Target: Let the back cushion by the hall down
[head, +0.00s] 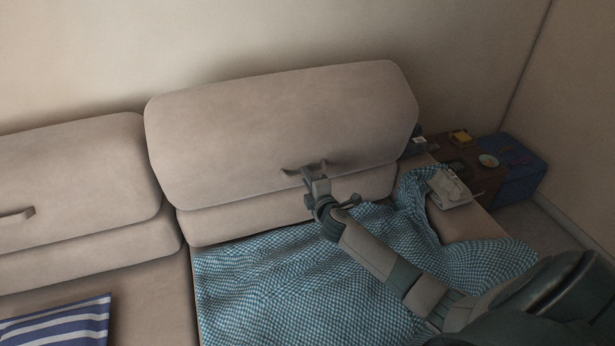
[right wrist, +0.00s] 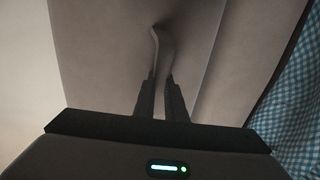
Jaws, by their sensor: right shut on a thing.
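The beige back cushion (head: 270,125) on the right of the sofa stands against the wall, leaning forward above its lower part (head: 240,220). A small fabric pull strap (head: 291,171) is on its front, near the lower edge. My right gripper (head: 312,172) is at this strap, shut on it. In the right wrist view the strap (right wrist: 160,58) runs down from the cushion face (right wrist: 110,50) between the two dark fingers (right wrist: 162,98). The left back cushion (head: 70,180) has a like strap (head: 16,216). My left gripper is not in view.
A blue checked blanket (head: 290,280) lies rumpled on the seat below the cushion. A side table (head: 480,178) with small items and a blue box (head: 522,170) stand to the right. A striped pillow (head: 60,322) lies front left.

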